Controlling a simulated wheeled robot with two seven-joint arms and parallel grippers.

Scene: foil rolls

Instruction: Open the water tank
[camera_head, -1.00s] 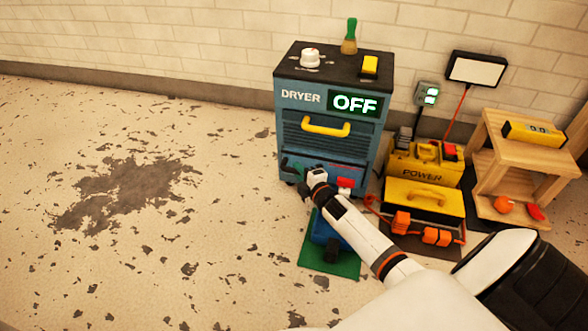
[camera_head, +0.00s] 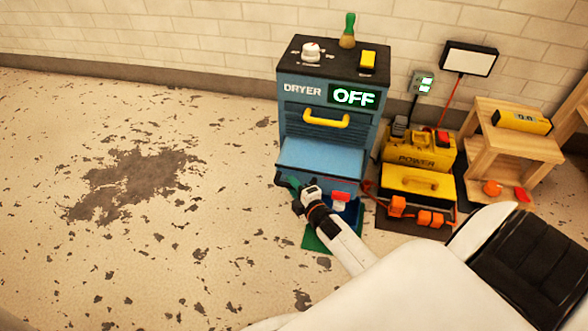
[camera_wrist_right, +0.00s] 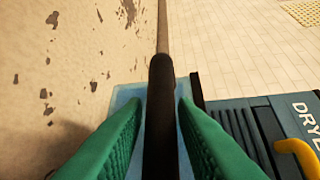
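The blue dryer (camera_head: 296,112) stands against the wall with its display reading OFF. Below its yellow handle, a light blue panel (camera_head: 320,158), apparently the water tank's, juts out from the front; I cannot tell whether it is a drawer top or a tilted flap. My right gripper (camera_head: 293,186) is low at the panel's front left edge. In the right wrist view, its green fingers (camera_wrist_right: 160,110) close on both sides of a black bar (camera_wrist_right: 160,78), apparently the tank's handle, with light blue behind it. My left gripper is out of view.
A yellow power unit (camera_head: 418,152) and a yellow toolbox (camera_head: 415,188) with orange parts stand right of the dryer. A wooden stand (camera_head: 515,143) is farther right. A green mat (camera_head: 312,240) lies under my arm. The floor at left is clear.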

